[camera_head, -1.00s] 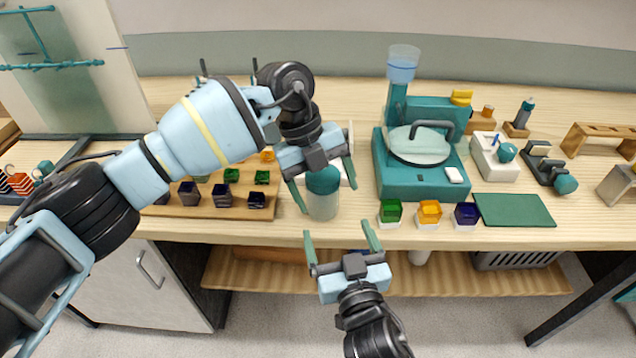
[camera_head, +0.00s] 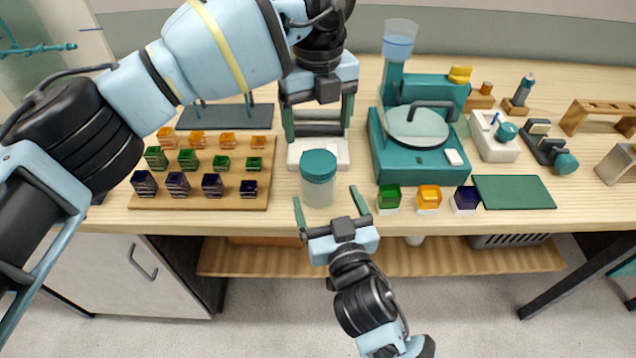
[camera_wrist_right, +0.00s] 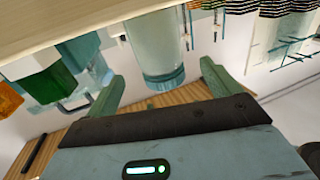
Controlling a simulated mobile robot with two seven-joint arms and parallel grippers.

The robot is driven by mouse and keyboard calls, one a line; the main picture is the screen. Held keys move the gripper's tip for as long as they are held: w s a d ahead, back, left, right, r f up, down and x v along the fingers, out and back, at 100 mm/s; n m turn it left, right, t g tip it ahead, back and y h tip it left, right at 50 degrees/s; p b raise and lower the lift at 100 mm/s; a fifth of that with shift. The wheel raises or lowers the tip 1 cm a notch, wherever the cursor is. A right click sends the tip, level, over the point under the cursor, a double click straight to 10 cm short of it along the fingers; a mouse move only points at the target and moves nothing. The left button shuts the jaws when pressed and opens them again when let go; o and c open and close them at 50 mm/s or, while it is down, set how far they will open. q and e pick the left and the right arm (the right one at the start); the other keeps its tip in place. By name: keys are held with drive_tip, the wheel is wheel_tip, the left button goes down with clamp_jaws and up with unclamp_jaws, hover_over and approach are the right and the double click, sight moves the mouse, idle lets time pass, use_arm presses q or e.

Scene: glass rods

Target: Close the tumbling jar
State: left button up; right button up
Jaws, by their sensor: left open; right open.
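The tumbling jar (camera_head: 317,192) is a clear, pale cylinder standing upright near the table's front edge. Its teal lid (camera_head: 318,163) sits level on its top; I cannot tell how tightly. My left gripper (camera_head: 317,130) is open and empty behind and above the jar, apart from the lid. My right gripper (camera_head: 327,198) is open and empty, its fingers pointing at the jar from the front edge. In the right wrist view the clear jar (camera_wrist_right: 157,45) shows beyond and between the open fingers (camera_wrist_right: 160,85), with a gap left.
A white block (camera_head: 338,155) is just behind the jar. A wooden board (camera_head: 220,200) with several coloured cubes lies to the left. A teal machine (camera_head: 415,165) stands to the right, with green, orange and purple blocks (camera_head: 428,198) in front. A green mat (camera_head: 512,192) lies farther right.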

sight(318, 161)
drive_tip(key=x, duration=0.6)
drive_tip(key=shift+w, duration=0.25)
drive_tip(key=c, duration=1.8)
use_arm(q)
drive_tip(key=shift+m, duration=1)
use_arm(e)
clamp_jaws()
use_arm(q)
drive_tip(key=shift+m, duration=1.3)
drive_tip(key=shift+f, duration=0.1)
drive_tip(key=shift+f, duration=3.95)
drive_tip(key=shift+c, duration=0.2)
